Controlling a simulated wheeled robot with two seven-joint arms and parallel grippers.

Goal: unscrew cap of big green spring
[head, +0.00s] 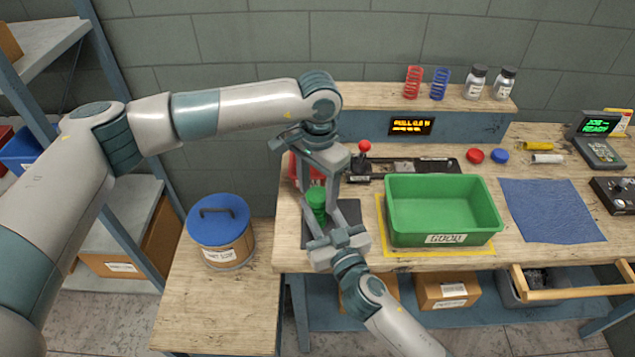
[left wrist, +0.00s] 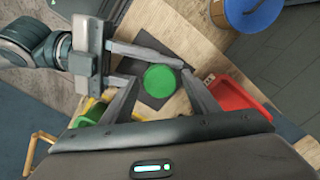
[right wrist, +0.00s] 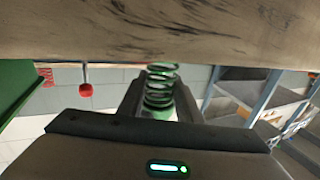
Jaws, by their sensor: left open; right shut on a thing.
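The big green spring (right wrist: 160,86) stands upright near the bench's left end, its coils showing in the upside-down right wrist view. Its round green cap (left wrist: 161,79) is seen from above in the left wrist view; the cap also shows in the head view (head: 316,194). My left gripper (left wrist: 165,90) points down from above, open, with one finger on each side of the cap and visible gaps. My right gripper (head: 322,222) comes in level from the front and is shut on the spring below the cap. The left fingers partly hide the spring in the head view.
A green bin (head: 443,239) marked GOOD stands close right of the grippers. A red bin (head: 295,170) is just behind my left gripper. A blue-lidded bucket (head: 219,222) stands left. A blue cloth (head: 551,211) lies farther right.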

